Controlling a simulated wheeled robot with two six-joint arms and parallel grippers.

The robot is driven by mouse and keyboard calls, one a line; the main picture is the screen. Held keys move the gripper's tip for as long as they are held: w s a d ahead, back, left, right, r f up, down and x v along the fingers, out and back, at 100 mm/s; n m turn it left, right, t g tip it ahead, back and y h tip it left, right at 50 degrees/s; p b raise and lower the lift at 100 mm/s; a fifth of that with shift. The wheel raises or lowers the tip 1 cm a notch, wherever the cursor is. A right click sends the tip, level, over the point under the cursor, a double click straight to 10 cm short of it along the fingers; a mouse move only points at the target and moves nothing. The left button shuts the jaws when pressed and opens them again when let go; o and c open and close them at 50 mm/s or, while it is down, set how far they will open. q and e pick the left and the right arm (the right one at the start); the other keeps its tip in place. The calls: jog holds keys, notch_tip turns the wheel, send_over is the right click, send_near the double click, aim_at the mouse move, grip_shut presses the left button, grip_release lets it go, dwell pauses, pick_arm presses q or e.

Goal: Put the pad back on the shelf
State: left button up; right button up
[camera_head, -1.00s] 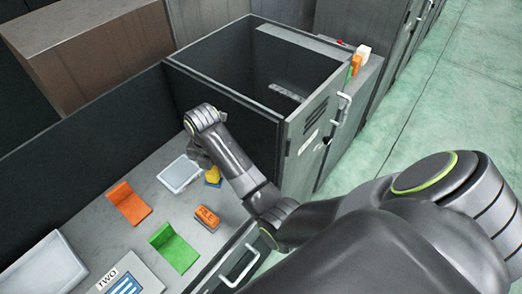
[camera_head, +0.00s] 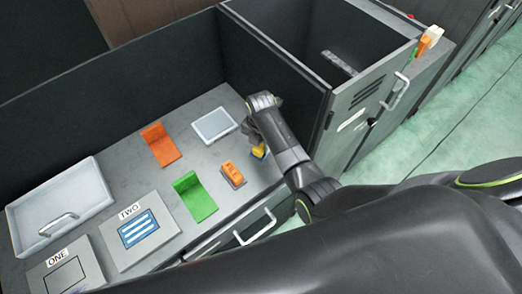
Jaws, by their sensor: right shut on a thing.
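My right gripper (camera_head: 252,136) is over the right part of the grey desk top, beside the tall bin. It is shut on a small yellow block with a blue base (camera_head: 258,151), partly hidden by the gripper. I cannot tell whether the block touches the desk. A flat, pale-topped pad-like case with a light rim (camera_head: 214,124) lies left of the gripper. An orange block lettered FILE (camera_head: 232,174) sits on a dark base in front of the gripper. I cannot tell which of these the task calls the pad. My left gripper is not in view.
An orange holder (camera_head: 161,146) and a green holder (camera_head: 194,197) stand on the desk. A white tray (camera_head: 62,207) and plates marked TWO (camera_head: 138,229) and ONE (camera_head: 68,277) lie left. The open grey bin (camera_head: 359,107) rises right. Small coloured blocks (camera_head: 428,41) stand beyond it.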

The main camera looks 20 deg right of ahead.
aim_at(260, 150)
jog(key=shift+f, duration=0.55)
notch_tip(260, 150, down, 3)
jog(key=shift+f, duration=0.15)
jog(key=shift+f, duration=0.15)
jog(key=o, duration=0.9)
jog(key=shift+r, duration=0.7)
notch_tip(260, 150, up, 11)
jog(key=shift+f+b, duration=0.1)
jog(key=shift+b, duration=0.2)
